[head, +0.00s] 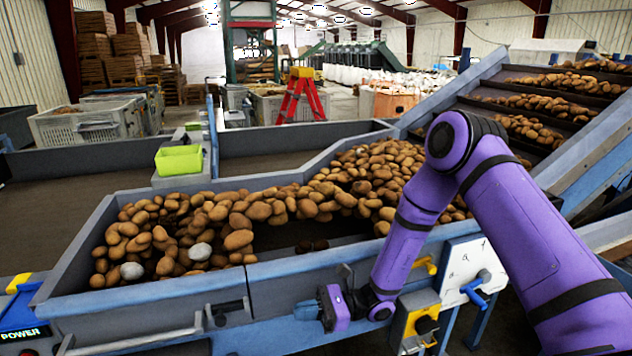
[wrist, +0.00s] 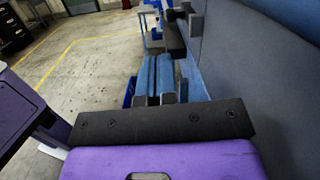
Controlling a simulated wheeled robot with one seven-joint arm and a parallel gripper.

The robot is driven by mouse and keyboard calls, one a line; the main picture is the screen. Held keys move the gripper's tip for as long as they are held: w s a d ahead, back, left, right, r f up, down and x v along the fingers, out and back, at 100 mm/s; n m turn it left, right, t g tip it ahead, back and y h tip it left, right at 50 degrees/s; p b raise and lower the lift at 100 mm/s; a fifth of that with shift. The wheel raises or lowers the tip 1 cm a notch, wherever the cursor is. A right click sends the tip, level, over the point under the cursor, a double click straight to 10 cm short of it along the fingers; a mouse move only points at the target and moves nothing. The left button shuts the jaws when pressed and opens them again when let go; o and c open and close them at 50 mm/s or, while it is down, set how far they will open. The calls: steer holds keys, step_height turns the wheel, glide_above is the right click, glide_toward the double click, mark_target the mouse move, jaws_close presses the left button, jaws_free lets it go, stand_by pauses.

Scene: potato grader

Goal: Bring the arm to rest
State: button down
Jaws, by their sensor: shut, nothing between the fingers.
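My gripper (head: 308,310) is at the front of the blue-grey potato trough (head: 180,290), low down, outside its front wall, at the end of my purple arm. Its fingers point left, are shut and hold nothing.
Beside the hand are a white panel with a blue handle (head: 474,287) and a yellow-grey switch box (head: 415,322). Two pale lumps (head: 131,271) (head: 200,252) lie among the potatoes. A green bin (head: 179,159) sits behind the trough. Open floor (wrist: 95,60) shows left in the wrist view.

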steer(key=s+d+r+n+h, duration=0.45)
steer(key=d+r, duration=0.25)
steer(key=r, duration=0.4)
steer(key=s+d+r+n+h, duration=0.3)
steer(key=d+r+n+h, duration=0.35)
steer(key=r, duration=0.45)
steer(key=s+d+r+n+t+h, duration=0.1)
steer(key=s+d+r+t+h, duration=0.2)
steer(key=d, duration=0.7)
steer(key=s+d+r+n+t+h, duration=0.2)
steer(key=s+d+r+t+h, duration=0.2)
steer(key=s+d+r+t, duration=0.3)
steer(key=s+d+r, duration=0.3)
steer(key=s, duration=0.1)
steer(key=shift+r+h, duration=0.3)
steer(key=shift+r, duration=0.1)
